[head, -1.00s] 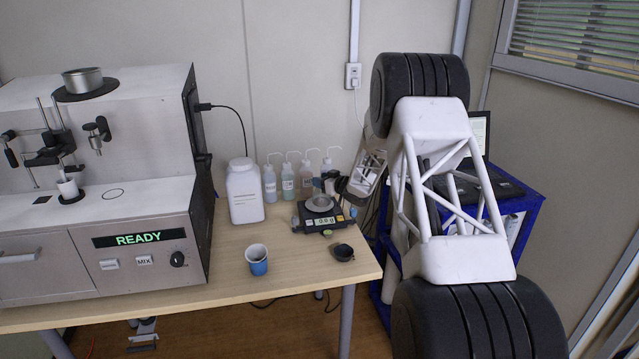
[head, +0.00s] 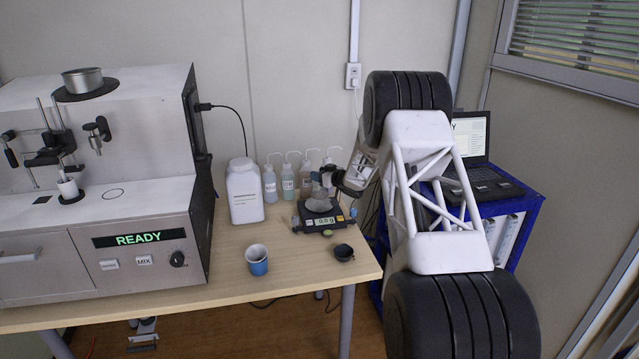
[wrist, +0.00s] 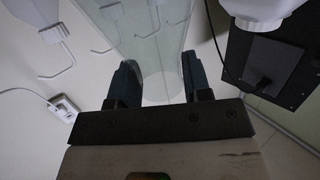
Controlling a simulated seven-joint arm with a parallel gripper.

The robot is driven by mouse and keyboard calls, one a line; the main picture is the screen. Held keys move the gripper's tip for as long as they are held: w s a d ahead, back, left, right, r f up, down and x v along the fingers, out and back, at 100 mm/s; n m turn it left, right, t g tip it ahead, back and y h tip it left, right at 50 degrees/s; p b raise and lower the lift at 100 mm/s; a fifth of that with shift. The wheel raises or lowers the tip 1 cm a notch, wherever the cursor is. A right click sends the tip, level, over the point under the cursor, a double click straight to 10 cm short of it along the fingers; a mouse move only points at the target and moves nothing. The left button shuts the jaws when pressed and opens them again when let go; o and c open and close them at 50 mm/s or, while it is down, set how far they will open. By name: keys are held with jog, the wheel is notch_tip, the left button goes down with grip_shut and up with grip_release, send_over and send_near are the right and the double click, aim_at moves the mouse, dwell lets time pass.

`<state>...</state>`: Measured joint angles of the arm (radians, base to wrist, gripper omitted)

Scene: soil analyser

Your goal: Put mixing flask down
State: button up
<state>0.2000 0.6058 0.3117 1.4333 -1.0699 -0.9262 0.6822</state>
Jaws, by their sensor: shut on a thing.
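The mixing flask (head: 318,190) is a clear glass vessel, seen in the head view over the digital scale (head: 318,222) on the wooden table. My gripper (head: 328,178) comes in from the right and is shut on the flask. In the wrist view my gripper (wrist: 158,85) has one dark finger on each side of the clear glass (wrist: 150,40). I cannot tell whether the flask's base touches the scale's pan.
A large white bottle (head: 244,190) and several wash bottles (head: 288,180) stand left of and behind the scale. The soil analyser (head: 110,215) fills the left. Table space between cup and scale is clear.

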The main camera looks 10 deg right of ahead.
jog(key=shift+f, duration=1.7)
jog(key=shift+f, duration=0.15)
jog(key=o, duration=0.9)
jog(key=shift+v, duration=0.8)
jog(key=v, duration=1)
jog(key=shift+s, duration=0.2)
jog(key=shift+d, duration=0.1)
